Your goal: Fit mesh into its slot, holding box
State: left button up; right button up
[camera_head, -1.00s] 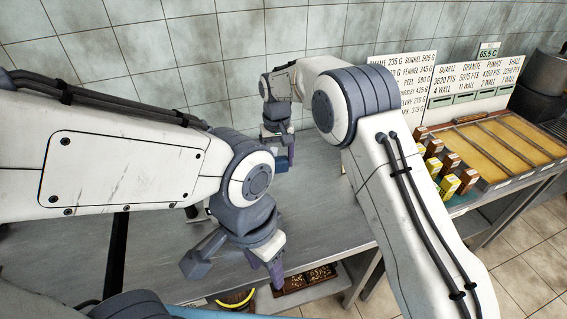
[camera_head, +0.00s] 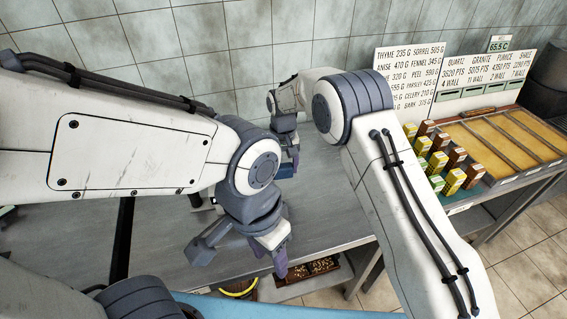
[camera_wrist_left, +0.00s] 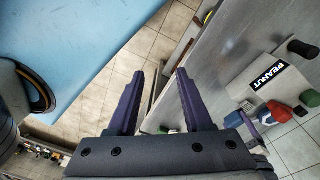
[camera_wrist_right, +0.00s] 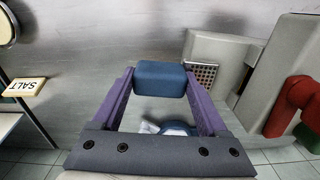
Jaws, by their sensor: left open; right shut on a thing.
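My right gripper (camera_wrist_right: 160,95) is shut on a blue block (camera_wrist_right: 160,78), held between its fingertips above the grey table. In the right wrist view a small metal mesh (camera_wrist_right: 203,73) shows beside the right finger, against a grey box (camera_wrist_right: 222,47). I cannot tell whether the mesh is joined to the blue block or sits in the grey box. In the head view my right gripper (camera_head: 290,150) is far back, partly hidden by its own arm. My left gripper (camera_wrist_left: 155,95) is open and empty near the table's front edge; it also shows in the head view (camera_head: 240,258).
A box labelled PEANUT (camera_wrist_left: 265,82) stands on the table, with red and green parts beside it. A SALT label (camera_wrist_right: 24,87) is at the left of the right wrist view. Small cartons (camera_head: 448,160) and a yellow-panelled tray (camera_head: 500,140) stand at right.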

pick_arm(q)
jog(key=o, duration=0.4)
jog(key=shift+o, duration=0.2)
jog(key=w+a+f+m+h, duration=0.1)
jog(key=w+a, duration=0.1)
jog(key=w, duration=0.9)
jog(key=w+a+f, duration=0.2)
jog(key=w+a, duration=0.2)
jog(key=a, duration=0.2)
jog(key=w+a+f+m+h, duration=0.1)
jog(key=w+a+f, duration=0.2)
jog(key=w+a, duration=0.2)
jog(key=w+a+f+m+t, duration=0.1)
jog(key=w+a+f, duration=0.1)
jog(key=w+a, duration=0.2)
jog(key=shift+w+a+f+h, duration=0.1)
jog(key=shift+w+a+h, duration=0.1)
jog(key=shift+a, duration=0.55)
jog(key=shift+w+a+f+h, duration=0.1)
jog(key=shift+w+a, duration=0.1)
jog(key=shift+a, duration=0.5)
jog(key=m+t, duration=0.1)
send_over(202, 202)
jog(key=s+a, duration=0.2)
jog(key=a, duration=0.2)
notch_tip(202, 202, down, 4)
jog(key=x, duration=1.2)
jog(key=shift+w+a, duration=0.1)
jog(key=shift+w, duration=0.15)
